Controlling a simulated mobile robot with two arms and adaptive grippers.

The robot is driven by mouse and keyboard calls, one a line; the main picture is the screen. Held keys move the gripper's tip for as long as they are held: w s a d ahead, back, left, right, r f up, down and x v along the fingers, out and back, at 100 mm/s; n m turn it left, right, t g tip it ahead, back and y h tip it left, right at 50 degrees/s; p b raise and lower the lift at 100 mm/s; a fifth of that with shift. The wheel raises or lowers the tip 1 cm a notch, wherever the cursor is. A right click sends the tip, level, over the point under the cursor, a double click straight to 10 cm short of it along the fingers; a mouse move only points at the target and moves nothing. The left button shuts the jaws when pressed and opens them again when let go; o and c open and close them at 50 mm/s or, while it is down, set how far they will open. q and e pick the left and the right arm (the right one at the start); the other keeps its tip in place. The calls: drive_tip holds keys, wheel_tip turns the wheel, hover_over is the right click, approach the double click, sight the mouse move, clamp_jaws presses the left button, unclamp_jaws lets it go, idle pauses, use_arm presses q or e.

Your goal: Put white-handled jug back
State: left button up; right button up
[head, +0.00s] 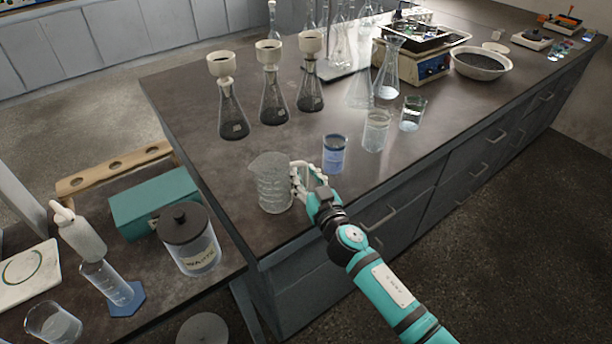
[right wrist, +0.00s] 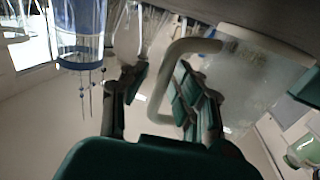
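The clear jug (head: 271,184) with a white handle stands upright on the dark bench near its front left corner. My right gripper (head: 304,180) is at the jug's right side, beside the handle. In the right wrist view the white handle (right wrist: 158,88) lies between the two fingers of my right gripper (right wrist: 155,80). One finger is in the handle's loop and the other outside it, with a gap showing between them. The jug's body (right wrist: 255,75) fills the upper right of that view. My left gripper is not in view.
A beaker of blue liquid (head: 334,154) stands close right of my right gripper, with further beakers (head: 376,131) beyond. Several flasks with funnels (head: 231,110) stand behind. A lidded jar (head: 189,240) and teal box (head: 153,203) sit on the lower table at left.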

drive_tip(key=shift+r, duration=0.15)
drive_tip(key=v, duration=1.2)
drive_tip(key=s+d+f+g+h, duration=0.2)
drive_tip(key=s+d+f+g, duration=0.15)
drive_tip(key=f, duration=0.85)
drive_tip(key=s+d+f+m+g+h, duration=0.15)
drive_tip(key=s+d+f, duration=0.25)
drive_tip(key=f, duration=0.8)
drive_tip(key=s+d+f+g+h, duration=0.2)
drive_tip(key=s+d+f+g, duration=0.15)
drive_tip(key=f, duration=0.85)
drive_tip(key=s+d+f+g, duration=0.2)
drive_tip(key=s+f, duration=0.4)
drive_tip(key=s, duration=0.5)
drive_tip(key=s+d+f+g+h, duration=0.1)
drive_tip(key=s+f, duration=0.4)
drive_tip(key=s, duration=0.7)
drive_tip(key=s+d+f+g, duration=0.4)
drive_tip(key=s+f, duration=0.2)
drive_tip(key=s, duration=0.5)
drive_tip(key=shift+d+f, duration=0.35)
drive_tip(key=shift+d, duration=0.05)
